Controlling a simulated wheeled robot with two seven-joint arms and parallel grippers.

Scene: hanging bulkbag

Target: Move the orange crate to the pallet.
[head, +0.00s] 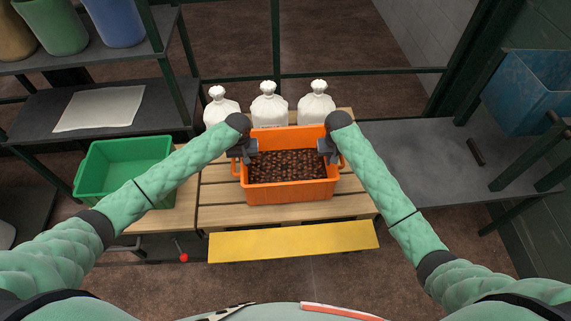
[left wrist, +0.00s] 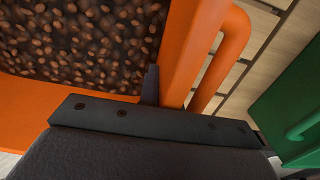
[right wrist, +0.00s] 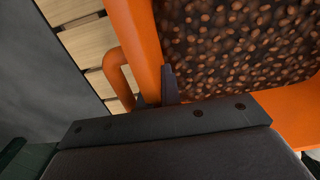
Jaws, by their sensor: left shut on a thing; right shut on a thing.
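The orange crate (head: 290,190), filled with brown bean-like pieces, is over the slatted wooden pallet (head: 220,214) in the middle of the head view. I cannot tell whether it rests on the slats or is slightly above them. My left gripper (head: 243,153) is shut on the crate's left side wall by its handle; that wall and handle (left wrist: 222,60) show in the left wrist view. My right gripper (head: 330,151) is shut on the right side wall, with the handle (right wrist: 118,75) beside it in the right wrist view. The crate looks level.
Three white tied sacks (head: 270,106) stand behind the crate. A green crate (head: 127,168) is at the left, near a dark shelf (head: 70,137). A yellow board (head: 295,241) lies along the pallet's front. A grey table (head: 430,165) and blue bin (head: 528,90) are at the right.

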